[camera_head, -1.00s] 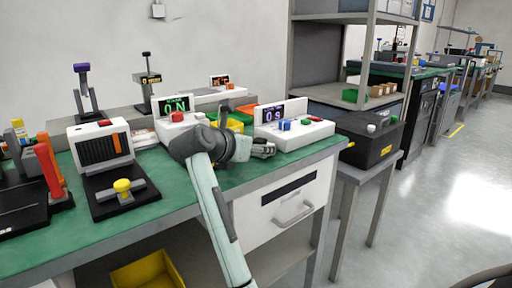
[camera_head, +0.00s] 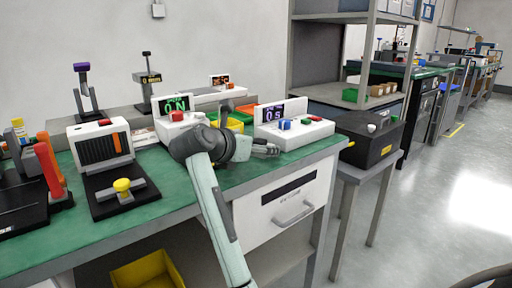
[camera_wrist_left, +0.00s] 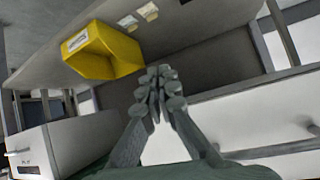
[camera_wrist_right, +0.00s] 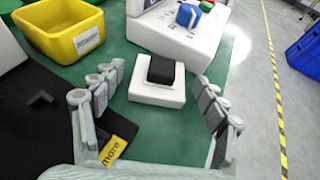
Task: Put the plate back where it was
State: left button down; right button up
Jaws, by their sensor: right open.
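My right gripper (camera_head: 268,149) hangs over the bench's right part in the head view. In the right wrist view it is open (camera_wrist_right: 157,98) and empty. A white square block with a black cap (camera_wrist_right: 160,88) stands on the green top, between and beyond the fingers in the picture. A flat black plate-like piece with a yellow label (camera_wrist_right: 30,130) lies at the left, partly behind the left finger; I cannot tell whether it is the task's plate. My left gripper (camera_wrist_left: 160,78) looks shut and empty in the left wrist view; it is not seen in the head view.
A white console with a purple display (camera_head: 292,128) stands right of the gripper. A yellow bin (camera_wrist_right: 68,30) is beside it. A slotted white unit (camera_head: 101,145) and a black base with a yellow knob (camera_head: 122,186) are left. Another yellow bin (camera_wrist_left: 105,50) sits under the bench.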

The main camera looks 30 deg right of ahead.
jog(key=v, duration=1.2)
jog(key=shift+s+r, duration=0.1)
